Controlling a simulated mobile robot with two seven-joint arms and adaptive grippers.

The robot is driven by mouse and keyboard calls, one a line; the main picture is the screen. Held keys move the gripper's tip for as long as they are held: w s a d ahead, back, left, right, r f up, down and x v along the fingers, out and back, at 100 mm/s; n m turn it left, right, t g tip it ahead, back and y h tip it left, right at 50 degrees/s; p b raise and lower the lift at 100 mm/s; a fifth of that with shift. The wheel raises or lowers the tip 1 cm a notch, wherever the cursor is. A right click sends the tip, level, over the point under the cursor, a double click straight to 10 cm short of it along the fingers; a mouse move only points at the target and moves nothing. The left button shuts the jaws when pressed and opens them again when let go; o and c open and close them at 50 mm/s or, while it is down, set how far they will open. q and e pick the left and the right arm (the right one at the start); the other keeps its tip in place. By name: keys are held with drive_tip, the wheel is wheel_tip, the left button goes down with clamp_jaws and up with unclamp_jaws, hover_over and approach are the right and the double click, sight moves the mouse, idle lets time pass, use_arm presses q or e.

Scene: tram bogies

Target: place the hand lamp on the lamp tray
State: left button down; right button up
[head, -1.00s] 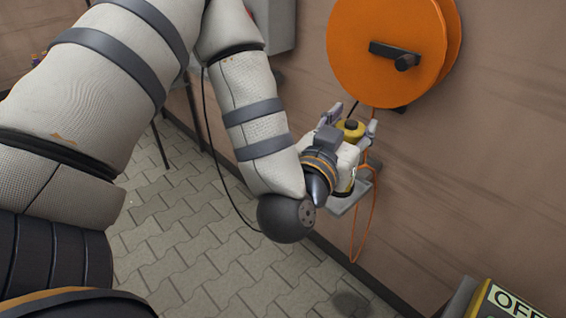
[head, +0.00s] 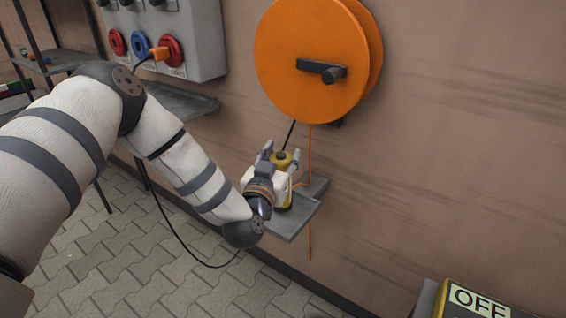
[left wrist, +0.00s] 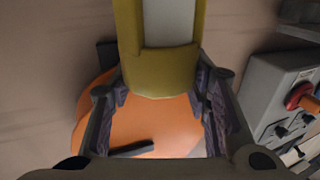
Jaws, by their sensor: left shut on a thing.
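The hand lamp (head: 282,157) is yellow with a dark cap and stands roughly upright in the head view. My left gripper (head: 283,162) is shut around it, with one finger on each side. In the left wrist view the lamp's yellow body and pale panel (left wrist: 166,30) lie between the fingers (left wrist: 160,88). The lamp tray (head: 292,227) is a grey plate on the wall. The lamp is at the tray, its lower part partly hidden by my gripper; I cannot tell whether it touches the plate. My right gripper is not in view.
An orange cable reel (head: 310,65) with a dark crank hangs on the wall above the tray, and an orange cord (head: 310,150) runs down from it. A grey socket box (head: 190,45) is at the upper left. A yellow OFF box (head: 480,300) is at the lower right.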

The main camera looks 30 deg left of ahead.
use_arm(q)
drive_tip(key=shift+f, duration=0.9)
drive_tip(key=shift+r, duration=0.25)
drive_tip(key=shift+f, duration=0.1)
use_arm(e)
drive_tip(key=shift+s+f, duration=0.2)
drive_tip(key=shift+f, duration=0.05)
use_arm(q)
drive_tip(key=c, duration=0.9)
unclamp_jaws()
drive_tip(key=shift+f, duration=0.1)
drive_tip(key=shift+o, duration=0.2)
